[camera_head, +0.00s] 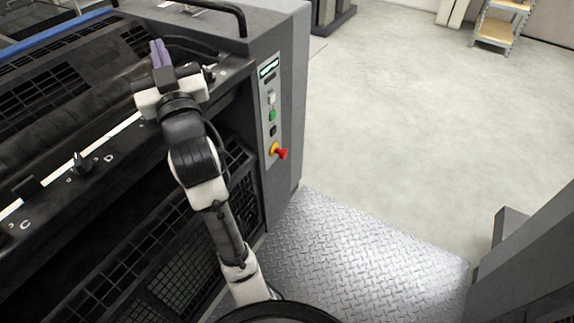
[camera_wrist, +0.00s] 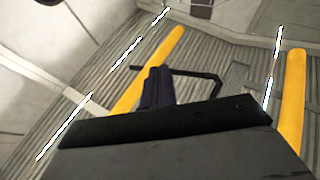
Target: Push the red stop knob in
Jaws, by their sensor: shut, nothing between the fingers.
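The red stop knob (camera_head: 281,153) sits on a yellow base low on the grey control panel (camera_head: 269,112) at the side of the press in the head view. It sticks out from the panel. My gripper (camera_head: 159,54) is up and to the left of the knob, over the press, with its purple fingers together and nothing between them. The closed fingers also show in the wrist view (camera_wrist: 157,88), pointing toward the ceiling structure. The knob is not in the wrist view.
The panel also carries a small display (camera_head: 268,67), a green button (camera_head: 272,115) and other buttons. A black rail (camera_head: 240,15) curves over the press top. A metal tread plate (camera_head: 345,260) lies below the panel. The pale floor (camera_head: 430,120) to the right is open.

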